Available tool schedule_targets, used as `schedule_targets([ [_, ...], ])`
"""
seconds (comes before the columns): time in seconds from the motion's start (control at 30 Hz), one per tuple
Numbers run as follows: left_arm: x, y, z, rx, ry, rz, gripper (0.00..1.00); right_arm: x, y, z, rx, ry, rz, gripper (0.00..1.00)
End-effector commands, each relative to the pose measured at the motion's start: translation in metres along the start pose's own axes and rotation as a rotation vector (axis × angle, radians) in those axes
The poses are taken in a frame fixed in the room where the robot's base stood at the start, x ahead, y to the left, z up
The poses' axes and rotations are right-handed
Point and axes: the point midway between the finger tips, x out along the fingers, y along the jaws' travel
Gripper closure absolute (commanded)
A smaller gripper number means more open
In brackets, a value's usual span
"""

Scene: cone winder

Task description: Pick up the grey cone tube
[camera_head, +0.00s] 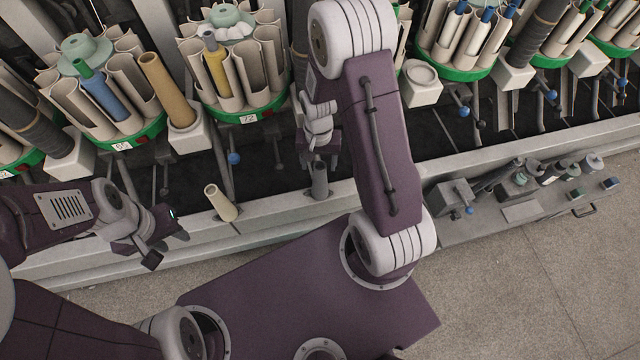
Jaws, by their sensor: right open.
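The grey cone tube (319,183) stands on the pale ledge at the front of the machine, near the middle of the view. My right gripper (321,160) comes down from above, open, with its fingers at the upper part of the tube. The fingers partly hide the top of the tube, and I cannot tell whether they touch it. My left gripper (166,246) is open and empty over the ledge at the left, apart from the tubes.
A cream cone tube (221,204) stands tilted in view on the ledge between my grippers. Green-based bobbin magazines (246,114) line the machine behind, with a tan cone (166,88) on a white block. A grey tool tray (520,210) lies at the right. Floor in front is clear.

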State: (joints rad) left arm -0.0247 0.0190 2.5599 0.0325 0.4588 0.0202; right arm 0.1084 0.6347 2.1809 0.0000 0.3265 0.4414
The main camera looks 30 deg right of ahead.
Motion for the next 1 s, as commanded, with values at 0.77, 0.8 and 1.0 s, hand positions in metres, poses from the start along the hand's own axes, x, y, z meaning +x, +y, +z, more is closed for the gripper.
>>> schedule_targets([
  [0.77, 0.04, -0.001, 0.004, 0.0, 0.0, 0.0, 0.64, 0.068, 0.003, -0.004, 0.0, 0.001, -0.002, 0.44],
  [0.8, 0.04, -0.001, 0.004, 0.0, 0.0, 0.0, 0.64, 0.068, 0.003, -0.004, 0.0, 0.001, -0.001, 0.55],
  [1.0, 0.04, -0.001, 0.004, 0.0, 0.0, 0.0, 0.64, 0.068, 0.003, -0.004, 0.0, 0.001, -0.001, 1.0],
])
